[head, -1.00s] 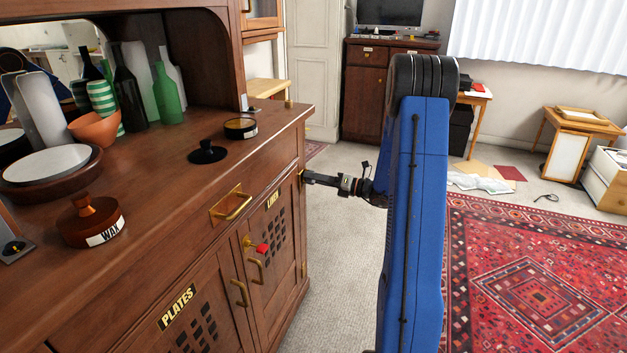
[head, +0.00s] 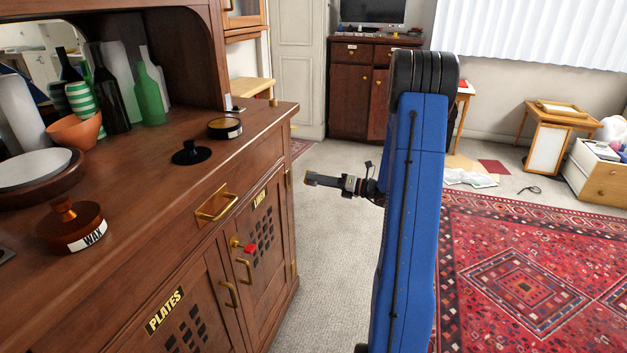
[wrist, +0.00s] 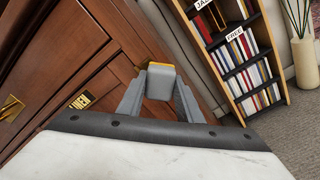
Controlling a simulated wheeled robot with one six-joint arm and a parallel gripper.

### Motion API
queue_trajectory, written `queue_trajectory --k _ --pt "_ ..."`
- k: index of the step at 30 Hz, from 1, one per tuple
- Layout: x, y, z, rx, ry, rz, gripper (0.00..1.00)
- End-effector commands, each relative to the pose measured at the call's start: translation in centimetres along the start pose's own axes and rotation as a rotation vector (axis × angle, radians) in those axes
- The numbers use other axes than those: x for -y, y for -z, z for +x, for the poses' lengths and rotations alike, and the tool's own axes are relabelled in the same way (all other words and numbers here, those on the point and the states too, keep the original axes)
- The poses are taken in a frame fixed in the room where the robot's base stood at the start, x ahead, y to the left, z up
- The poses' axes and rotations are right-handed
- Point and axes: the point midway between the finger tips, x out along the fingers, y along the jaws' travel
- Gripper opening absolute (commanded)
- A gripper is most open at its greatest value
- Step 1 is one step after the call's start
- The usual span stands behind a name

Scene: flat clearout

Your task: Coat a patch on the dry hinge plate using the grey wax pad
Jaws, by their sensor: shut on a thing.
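My gripper (head: 318,180) is shut on the grey wax pad, seen in the wrist view (wrist: 160,84) as a grey block with a yellowish far edge between the two fingers. In the head view it hangs over the carpet, right of the cabinet, with a gap between its tip and the cabinet side. A brass hinge plate (head: 289,180) shows at the upper right edge of the linen door (head: 262,238). A second hinge plate (head: 293,270) sits lower on the same edge. I cannot tell which hinge is dry.
On the cabinet top (head: 150,185) stand an open tin with amber contents (head: 225,128), a black knobbed lid (head: 192,153) and a wooden pot labelled WAX (head: 72,230). A red-tipped key (head: 248,248) sticks out of the door. The carpet (head: 325,270) right of the cabinet is clear.

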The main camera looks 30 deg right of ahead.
Motion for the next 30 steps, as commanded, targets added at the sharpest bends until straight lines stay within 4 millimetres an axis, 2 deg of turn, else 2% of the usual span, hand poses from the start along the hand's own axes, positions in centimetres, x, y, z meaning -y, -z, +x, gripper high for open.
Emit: queue_trajectory --k 8,21,30 --pt "0.0 0.0 -0.1 0.001 0.0 0.0 0.14" --pt "0.0 0.0 -3.0 0.002 0.001 0.0 0.14" --pt "0.0 0.0 -3.0 0.001 0.0 0.0 0.14"
